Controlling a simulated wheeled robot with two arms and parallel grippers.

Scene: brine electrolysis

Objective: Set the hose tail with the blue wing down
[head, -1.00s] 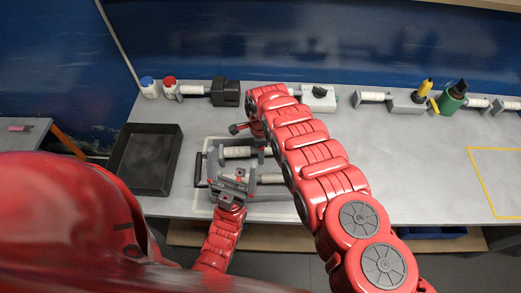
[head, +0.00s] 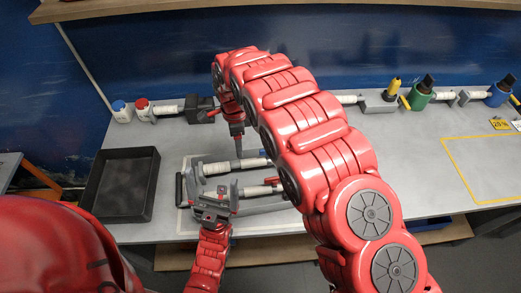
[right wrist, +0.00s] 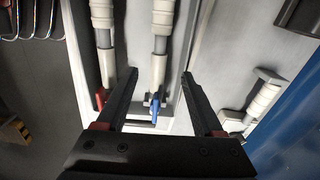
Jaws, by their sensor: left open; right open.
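The hose tail with the blue wing (right wrist: 155,105) lies in a light frame on the bench, and its pale ribbed body (right wrist: 162,15) runs away from the wing in the right wrist view. My right gripper (right wrist: 160,73) is open, with one finger on each side of this hose tail. In the head view the right gripper (head: 238,145) points down over the frame, partly side-on. A second hose tail with a red wing (right wrist: 101,98) lies parallel, outside the left finger. My left gripper (head: 216,194) is open and empty, fingers up, near the frame's front left.
A black tray (head: 95,205) stands left of the frame. A yellow-outlined area (head: 460,180) at right is clear. My right arm hides the middle.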

